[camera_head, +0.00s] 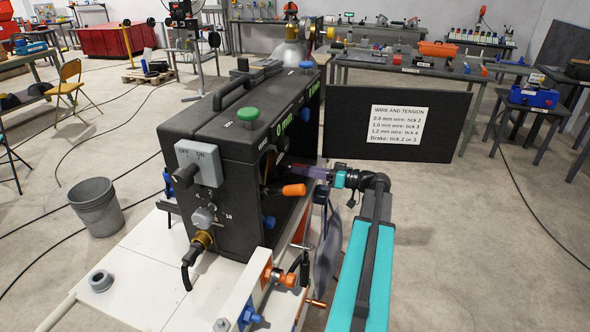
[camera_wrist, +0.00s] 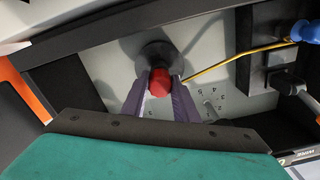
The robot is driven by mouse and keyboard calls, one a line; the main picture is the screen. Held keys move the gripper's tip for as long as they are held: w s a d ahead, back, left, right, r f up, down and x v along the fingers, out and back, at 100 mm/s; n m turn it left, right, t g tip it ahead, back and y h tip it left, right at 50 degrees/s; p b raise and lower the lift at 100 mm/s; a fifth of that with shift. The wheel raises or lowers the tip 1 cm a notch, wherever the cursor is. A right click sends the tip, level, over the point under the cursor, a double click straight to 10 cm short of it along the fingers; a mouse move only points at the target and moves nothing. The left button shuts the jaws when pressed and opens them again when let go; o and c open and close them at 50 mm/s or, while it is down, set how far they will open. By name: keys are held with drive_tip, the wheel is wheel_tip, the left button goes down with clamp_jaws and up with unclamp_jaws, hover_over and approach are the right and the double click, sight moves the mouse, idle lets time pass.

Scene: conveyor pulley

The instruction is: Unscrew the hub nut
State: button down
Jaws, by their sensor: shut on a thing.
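The red hub nut (camera_wrist: 160,82) sits at the middle of the wrist view, in front of a dark round hub (camera_wrist: 159,54) on a light panel. My gripper (camera_wrist: 160,95) has its two purple-grey fingers on either side of the nut and is shut on it. In the head view my gripper (camera_head: 312,171) reaches into the open side of the black machine (camera_head: 235,135); the nut is hidden there.
A yellow rod (camera_wrist: 232,60) and a blue knob (camera_wrist: 305,32) lie right of the nut in the wrist view. The open black side door (camera_head: 350,135) with its wire-and-tension sign stands behind my arm. An orange-handled lever (camera_head: 292,190) is close to my gripper.

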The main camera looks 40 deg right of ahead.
drive_tip(key=shift+b+v, duration=1)
drive_tip(key=shift+v, duration=0.85)
drive_tip(key=m, duration=2.7)
drive_tip(key=shift+m, duration=0.4)
idle(0.4)
